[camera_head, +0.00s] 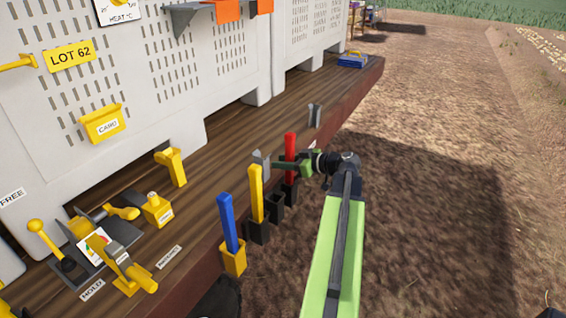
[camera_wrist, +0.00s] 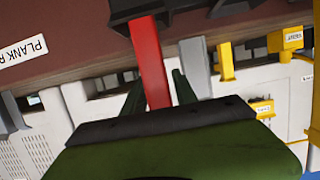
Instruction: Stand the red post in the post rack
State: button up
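The red post (camera_head: 290,146) stands upright in a black socket (camera_head: 291,194) at the far end of a row of sockets along the plank's edge. In the wrist view the red post (camera_wrist: 150,62) runs from a black socket (camera_wrist: 145,8) at the top down between my fingers. My gripper (camera_head: 283,165) is at the post, above the socket. In the wrist view my gripper (camera_wrist: 158,88) has a green finger on each side of the post, with a narrow gap visible on the right. The foot of the post is hidden inside the socket.
A yellow post (camera_head: 257,195) and a blue post (camera_head: 227,222) stand in neighbouring sockets. An empty-looking black socket (camera_head: 274,207) lies between the red and yellow posts. Grey brackets (camera_head: 314,116) stand on the plank nearby. Bare ground is open to the right.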

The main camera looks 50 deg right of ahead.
jog(key=shift+o, duration=1.2)
jog(key=p+v, duration=0.5)
jog(key=v, duration=1.2)
jog(key=shift+s, duration=0.2)
